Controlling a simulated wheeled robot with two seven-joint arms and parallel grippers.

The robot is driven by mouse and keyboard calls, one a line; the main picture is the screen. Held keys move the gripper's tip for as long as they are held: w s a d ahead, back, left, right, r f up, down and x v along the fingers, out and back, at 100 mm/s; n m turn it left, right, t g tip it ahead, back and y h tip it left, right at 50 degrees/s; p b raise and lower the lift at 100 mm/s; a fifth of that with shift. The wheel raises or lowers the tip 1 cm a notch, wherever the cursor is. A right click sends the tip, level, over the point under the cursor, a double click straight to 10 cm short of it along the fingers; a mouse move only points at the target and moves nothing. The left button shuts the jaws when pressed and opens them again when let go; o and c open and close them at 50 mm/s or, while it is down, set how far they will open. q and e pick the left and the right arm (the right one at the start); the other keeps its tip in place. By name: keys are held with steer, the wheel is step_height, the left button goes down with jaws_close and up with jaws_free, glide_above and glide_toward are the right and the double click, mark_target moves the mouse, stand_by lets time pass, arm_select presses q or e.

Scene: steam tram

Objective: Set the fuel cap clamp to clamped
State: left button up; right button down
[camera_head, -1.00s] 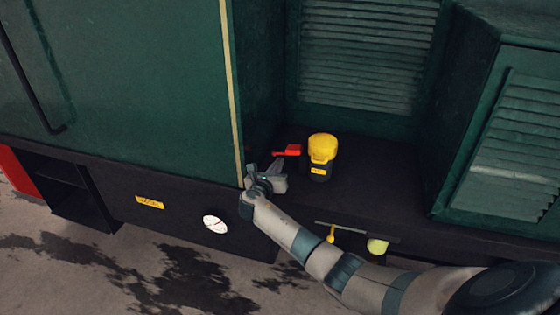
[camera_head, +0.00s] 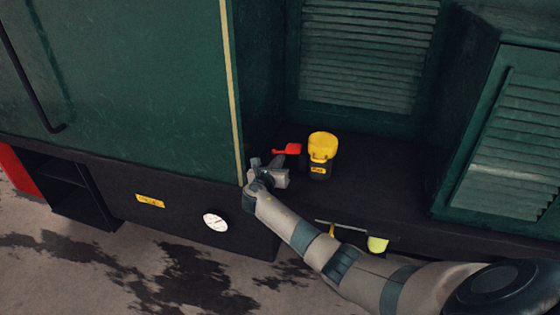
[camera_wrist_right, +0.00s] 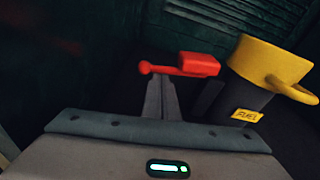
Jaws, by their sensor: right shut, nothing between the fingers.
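The fuel filler has a black body (camera_head: 319,171) with a yellow FUEL label and a yellow cap (camera_head: 322,141), upright on the dark ledge. In the right wrist view the yellow cap (camera_wrist_right: 268,62) has a loop on its right side. A red clamp lever (camera_head: 288,149) lies roughly level just left of the filler. In the right wrist view the lever (camera_wrist_right: 198,64) has a ball at its left end. My right gripper (camera_head: 274,163) is shut and empty. Its fingertips (camera_wrist_right: 160,82) show just below the lever; I cannot tell whether they touch. My left gripper is out of view.
A green side wall (camera_head: 245,90) stands close left of my right gripper. Louvred panels (camera_head: 367,55) rise behind the ledge, and another louvred box (camera_head: 510,140) stands at right. A white gauge (camera_head: 215,222) and a yellow-green knob (camera_head: 378,244) sit on the front below. The ledge right of the filler is clear.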

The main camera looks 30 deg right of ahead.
steer(key=shift+w+r+m, duration=0.1)
steer(key=shift+r+m, duration=0.2)
steer(key=shift+r, duration=0.05)
steer(key=shift+w+a+r+m, duration=0.1)
steer(key=shift+a+r+m, duration=0.05)
steer(key=shift+r+m, duration=0.45)
steer(key=shift+r+m+t+y+p, duration=0.4)
steer(key=shift+r+m, duration=0.45)
steer(key=shift+m, duration=0.25)
steer(key=s+d+r+m+t+b, duration=0.1)
steer(key=s+d+r+m+b, duration=0.1)
steer(key=m, duration=0.5)
steer(key=s+d+r+m+t+b, duration=0.1)
steer(key=s+d+r+m+b, duration=0.1)
steer(key=r+m, duration=0.3)
steer(key=shift+s+d+r+m+b, duration=0.3)
steer(key=shift+s+m+b, duration=0.5)
steer(key=shift+m, duration=0.3)
steer(key=shift+w, duration=0.1)
